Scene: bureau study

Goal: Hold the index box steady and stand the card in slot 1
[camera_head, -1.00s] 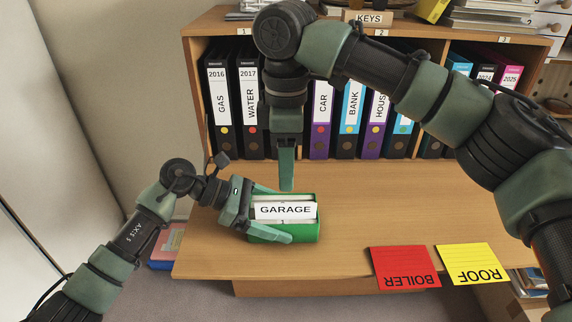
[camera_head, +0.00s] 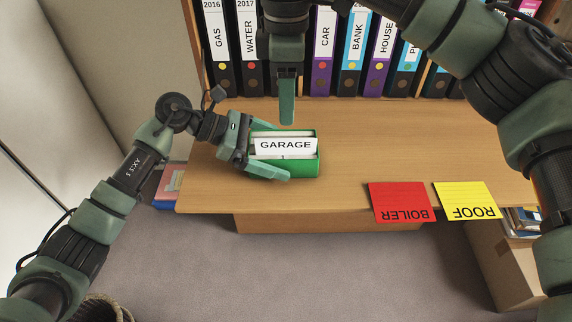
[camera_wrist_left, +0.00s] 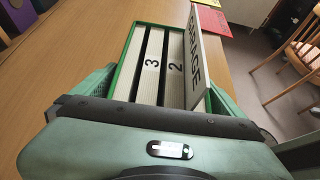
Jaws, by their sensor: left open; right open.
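The green index box (camera_head: 309,167) stands on the desk, its slots holding pale dividers. The white GARAGE card (camera_head: 285,146) stands in the front of the box; in the left wrist view the card (camera_wrist_left: 194,62) looks slightly tilted, with slots 2 and 3 beside it and slot 1's label hidden. My left gripper (camera_head: 271,154) is open around the box, one finger along the front and one behind; I cannot tell whether they touch it. My right gripper (camera_head: 287,121) points down, open, just above and apart from the card, its fingers overlapping edge-on.
A red BOILER card (camera_head: 401,202) and a yellow ROOF card (camera_head: 467,200) lie at the desk's front edge. A row of binders (camera_head: 350,60) fills the shelf behind. The desk (camera_head: 370,150) right of the box is clear.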

